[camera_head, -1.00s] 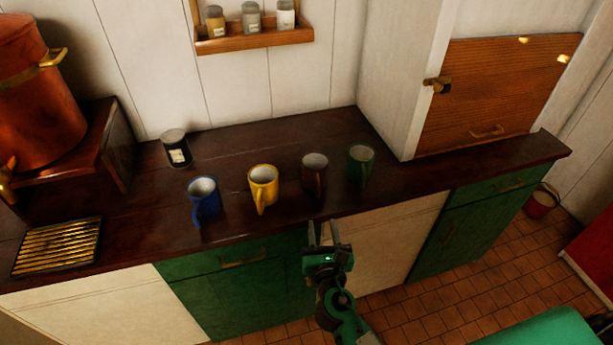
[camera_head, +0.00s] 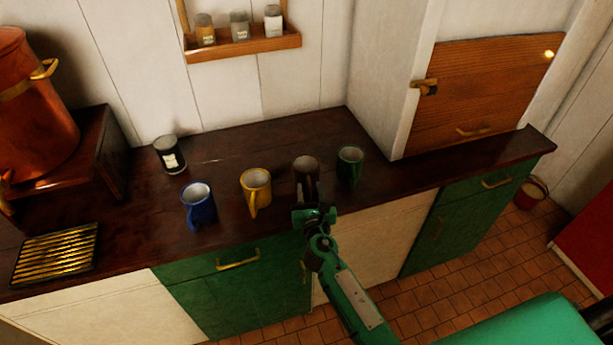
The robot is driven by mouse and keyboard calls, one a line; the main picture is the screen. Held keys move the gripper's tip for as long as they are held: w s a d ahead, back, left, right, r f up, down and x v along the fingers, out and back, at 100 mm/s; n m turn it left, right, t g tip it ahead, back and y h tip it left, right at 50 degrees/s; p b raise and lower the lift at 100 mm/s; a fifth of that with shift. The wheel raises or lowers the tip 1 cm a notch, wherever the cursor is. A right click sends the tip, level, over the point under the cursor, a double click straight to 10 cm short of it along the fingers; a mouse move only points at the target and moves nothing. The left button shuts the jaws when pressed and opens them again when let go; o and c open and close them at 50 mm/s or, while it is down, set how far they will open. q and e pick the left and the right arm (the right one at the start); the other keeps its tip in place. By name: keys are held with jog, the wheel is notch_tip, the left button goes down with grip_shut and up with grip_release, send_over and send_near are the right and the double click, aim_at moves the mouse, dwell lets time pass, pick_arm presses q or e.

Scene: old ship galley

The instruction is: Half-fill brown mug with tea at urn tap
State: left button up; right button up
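The brown mug (camera_head: 305,165) stands upright on the dark counter, between the yellow mug (camera_head: 256,184) and the green mug (camera_head: 350,164). My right gripper (camera_head: 309,200) is at the near side of the brown mug, by its handle side. The fingers overlap the mug's lower front, so I cannot tell whether they are open or closed on it. The copper urn (camera_head: 36,112) stands on a raised wooden stand at the far left. Its brass tap (camera_head: 6,190) is cut by the left picture edge. My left gripper is out of view.
A blue mug (camera_head: 199,207) stands left of the yellow one. A brass drip grate (camera_head: 55,254) lies in front of the urn stand (camera_head: 105,165). The counter between grate and blue mug is clear.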

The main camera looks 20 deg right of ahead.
jog(key=shift+w+d, duration=0.1)
jog(key=shift+w, duration=0.45)
grip_shut()
jog(key=shift+r+p, duration=0.3)
jog(key=shift+r, duration=0.25)
notch_tip(320, 180, up, 9)
jog(key=p, duration=0.3)
jog(key=shift+r, duration=0.15)
notch_tip(320, 180, up, 10)
jog(key=shift+f+p, duration=0.2)
jog(key=shift+p, duration=0.15)
